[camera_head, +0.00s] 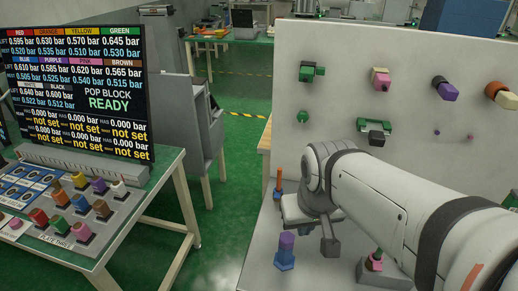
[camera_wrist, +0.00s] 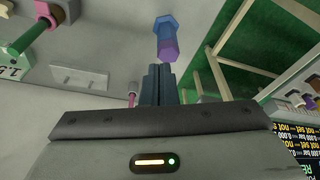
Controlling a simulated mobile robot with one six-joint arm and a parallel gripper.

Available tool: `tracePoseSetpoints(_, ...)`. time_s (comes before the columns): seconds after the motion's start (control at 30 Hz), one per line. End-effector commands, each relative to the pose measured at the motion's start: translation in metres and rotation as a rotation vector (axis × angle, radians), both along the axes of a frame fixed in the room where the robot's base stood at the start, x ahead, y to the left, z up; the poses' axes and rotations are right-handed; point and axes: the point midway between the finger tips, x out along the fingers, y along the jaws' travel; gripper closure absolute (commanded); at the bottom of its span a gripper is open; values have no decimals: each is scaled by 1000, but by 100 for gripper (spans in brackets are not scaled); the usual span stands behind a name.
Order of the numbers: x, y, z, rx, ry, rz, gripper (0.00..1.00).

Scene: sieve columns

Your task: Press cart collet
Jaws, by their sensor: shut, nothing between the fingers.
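My gripper (camera_head: 331,246) hangs below my white arm over the pale work surface. Its dark fingers are together with nothing between them; they also show in the wrist view (camera_wrist: 158,72). A blue and purple stepped piece (camera_head: 285,252) stands upright on the surface, left of my gripper. In the wrist view this piece (camera_wrist: 166,38) shows just past the fingertips; I cannot tell whether they touch. A pink-topped piece (camera_head: 376,262) sits on a grey block to the right, partly behind my arm. I cannot tell which part is the cart collet.
A thin orange and blue post (camera_head: 278,184) stands farther back. A pale upright panel (camera_head: 345,45) carries several coloured fittings. At left, a bench (camera_head: 150,178) holds coloured buttons and a screen (camera_head: 75,85) reading "POP BLOCK READY". Green floor lies between bench and work surface.

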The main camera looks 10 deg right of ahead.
Motion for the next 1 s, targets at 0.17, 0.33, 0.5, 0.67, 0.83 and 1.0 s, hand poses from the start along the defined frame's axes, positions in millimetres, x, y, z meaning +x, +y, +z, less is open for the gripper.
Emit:
tracePoseSetpoints(0.17, 32, -2, 3, -4, 1, -42, 100)
tracePoseSetpoints(0.33, 103, -4, 2, -11, -9, -158, 100)
tracePoseSetpoints(0.5, 175, -2, -12, -13, -28, -275, 100)
tracePoseSetpoints(0.67, 221, 1, -28, -10, -44, -350, 100)
tracePoseSetpoints(0.83, 241, 3, -36, -8, -53, -385, 100)
tracePoseSetpoints(1.0, 243, 3, -36, -7, -56, -390, 100)
